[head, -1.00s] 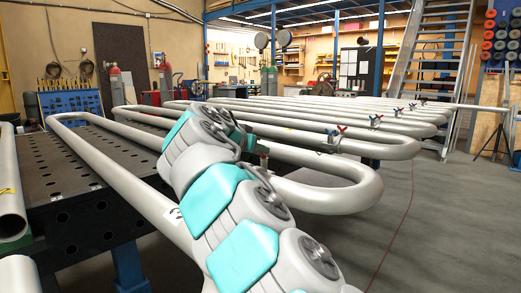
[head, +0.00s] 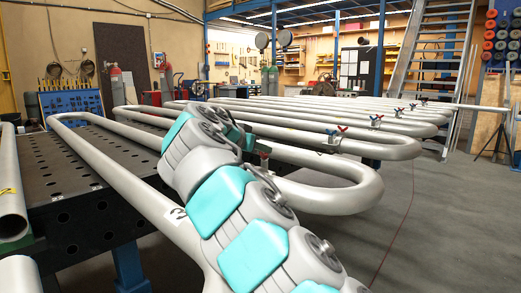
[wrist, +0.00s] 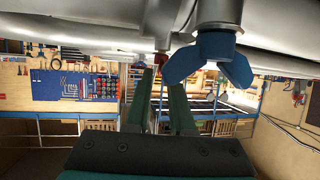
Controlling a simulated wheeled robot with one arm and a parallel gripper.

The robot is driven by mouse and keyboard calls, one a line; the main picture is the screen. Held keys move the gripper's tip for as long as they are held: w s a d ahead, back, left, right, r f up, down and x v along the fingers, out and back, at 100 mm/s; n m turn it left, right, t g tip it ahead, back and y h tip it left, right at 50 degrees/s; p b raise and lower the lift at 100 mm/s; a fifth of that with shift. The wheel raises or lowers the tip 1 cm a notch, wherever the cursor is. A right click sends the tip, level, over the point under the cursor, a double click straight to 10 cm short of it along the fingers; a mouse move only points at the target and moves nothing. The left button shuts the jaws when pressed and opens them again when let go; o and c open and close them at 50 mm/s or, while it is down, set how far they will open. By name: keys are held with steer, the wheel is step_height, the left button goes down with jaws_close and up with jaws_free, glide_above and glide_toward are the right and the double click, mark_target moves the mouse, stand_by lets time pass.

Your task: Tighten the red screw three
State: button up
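A small red part (wrist: 161,59), likely the red screw's head, shows under the grey pipe in the wrist view. A blue wing screw (wrist: 212,58) hangs just right of it. My gripper (wrist: 161,75) points up at the red part with two green fingers apart. The red part lies at or just beyond the fingertips; I cannot tell whether they touch it. In the head view my arm hides the gripper, and a small red piece (head: 264,155) shows beside the arm.
Grey serpentine pipes (head: 335,198) run over a dark perforated table (head: 70,190). A label (head: 176,214) that looks like a 3 is on the near pipe. Farther coils carry paired red and blue screws (head: 376,118).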

steer(key=shift+o, duration=1)
steer(key=shift+f, duration=0.1)
steer(key=b+v, duration=0.1)
steer(key=v, duration=0.7)
steer(key=shift+w, duration=0.1)
steer(key=shift+o, duration=0.4)
